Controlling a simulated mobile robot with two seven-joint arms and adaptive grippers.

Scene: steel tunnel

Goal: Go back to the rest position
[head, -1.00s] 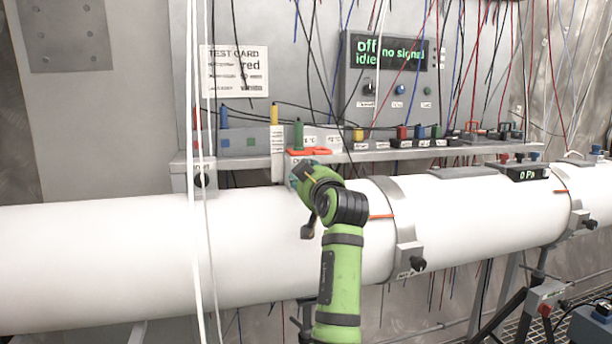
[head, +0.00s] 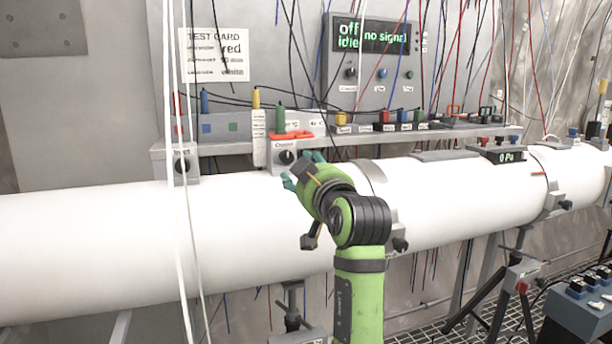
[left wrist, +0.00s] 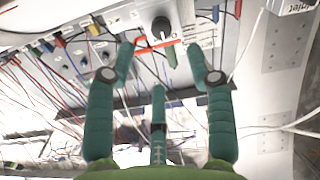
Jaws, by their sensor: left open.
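My left gripper (head: 298,170) is in front of the shelf, above the white pipe. Its teal fingers point at a small grey box with a black knob (head: 287,157), and the gripper sits just to the lower right of it. In the left wrist view my left gripper (left wrist: 160,62) is open and empty, its fingers spread. The black knob (left wrist: 161,27) shows beyond the fingertips, apart from them. My right gripper is not in view.
The thick white pipe (head: 90,235) runs across below the shelf (head: 225,147). Loose wires hang in front of the panel, and two white cords (head: 180,215) hang at left. Coloured plugs line the shelf. A blue-grey box (head: 580,315) stands at lower right.

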